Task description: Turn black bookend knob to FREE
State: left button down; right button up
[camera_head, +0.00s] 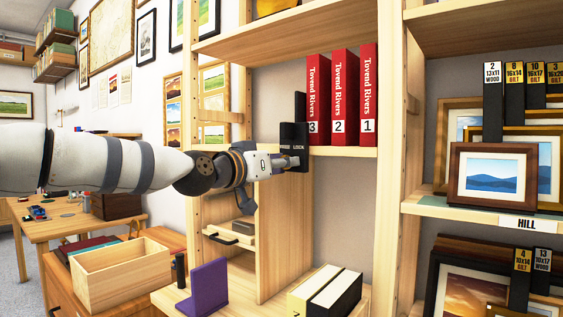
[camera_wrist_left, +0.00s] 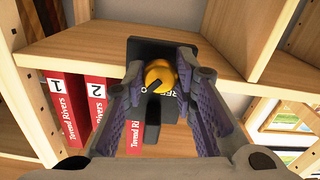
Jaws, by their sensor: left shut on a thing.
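The black bookend (camera_head: 296,137) stands upright on the shelf, left of three red books (camera_head: 343,100) numbered 3, 2, 1. Small white lettering, seemingly FREE and LOCK, is on its front face. My left gripper (camera_head: 288,161) is at this face and covers its lower part, hiding the knob in the head view. In the left wrist view, the gripper fingers (camera_wrist_left: 163,92) are closed around the orange-yellow knob (camera_wrist_left: 160,70). A dark slanted pointer line marks the knob. Part of the lettering shows beside it, but which word the pointer faces cannot be told. My right gripper is out of view.
A wooden shelf upright (camera_head: 394,190) stands right of the books. Framed prints (camera_head: 495,178) fill the right shelves.

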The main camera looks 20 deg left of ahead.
pick_arm(q)
jog(key=n+p, duration=0.1)
jog(key=n, duration=1.4)
jog(key=shift+n+p, duration=0.35)
jog(key=shift+n, duration=0.05)
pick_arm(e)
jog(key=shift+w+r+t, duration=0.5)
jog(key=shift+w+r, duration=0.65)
pick_arm(q)
jog(key=shift+n, duration=0.3)
jog(key=c, duration=1.3)
grip_release()
jog(key=shift+s, duration=0.1)
jog(key=v, duration=1.1)
jog(key=shift+s+a, duration=0.1)
jog(key=shift+s, duration=0.25)
